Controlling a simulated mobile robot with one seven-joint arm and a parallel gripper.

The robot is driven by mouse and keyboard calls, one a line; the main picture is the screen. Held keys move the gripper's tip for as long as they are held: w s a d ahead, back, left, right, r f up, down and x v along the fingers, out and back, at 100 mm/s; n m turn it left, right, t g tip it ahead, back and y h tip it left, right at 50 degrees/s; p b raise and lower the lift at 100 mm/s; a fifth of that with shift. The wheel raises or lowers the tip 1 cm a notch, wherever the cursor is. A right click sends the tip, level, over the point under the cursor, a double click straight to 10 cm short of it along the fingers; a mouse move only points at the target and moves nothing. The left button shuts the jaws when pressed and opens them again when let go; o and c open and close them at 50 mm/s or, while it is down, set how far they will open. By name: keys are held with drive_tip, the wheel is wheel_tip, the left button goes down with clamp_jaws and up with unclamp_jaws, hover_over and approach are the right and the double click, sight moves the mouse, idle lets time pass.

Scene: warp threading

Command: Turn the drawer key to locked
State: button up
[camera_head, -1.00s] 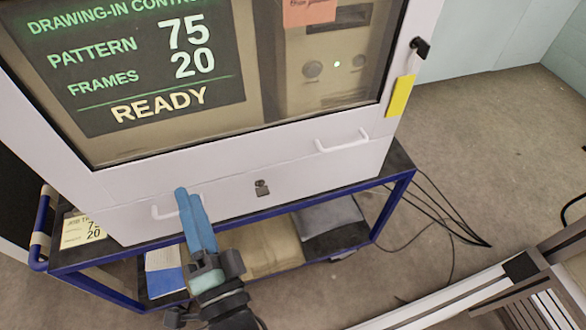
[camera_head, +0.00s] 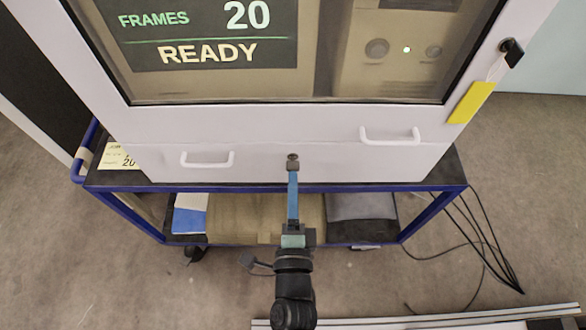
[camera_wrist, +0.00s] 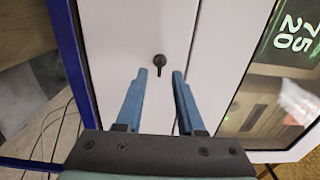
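The drawer key (camera_head: 292,160) is a small dark piece at the middle of the white drawer front (camera_head: 335,160). In the wrist view the key (camera_wrist: 159,61) shows as a round dark head with a narrow part pointing down the picture. My gripper (camera_head: 292,174) has blue fingers and reaches up to the key from below in the head view. In the wrist view my gripper (camera_wrist: 160,75) is open, with the key in line with the gap between its fingertips. I cannot tell whether either finger touches it. In the head view the fingers overlap and partly hide the key.
White handles sit left (camera_head: 208,160) and right (camera_head: 390,136) of the key. Above is a window with a READY screen (camera_head: 205,50). The cabinet stands on a blue-framed cart (camera_head: 400,187). Cables (camera_head: 485,240) lie on the floor at right.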

sight(293, 164)
drive_tip(key=shift+w, duration=1.9)
drive_tip(key=shift+c, duration=0.3)
clamp_jaws()
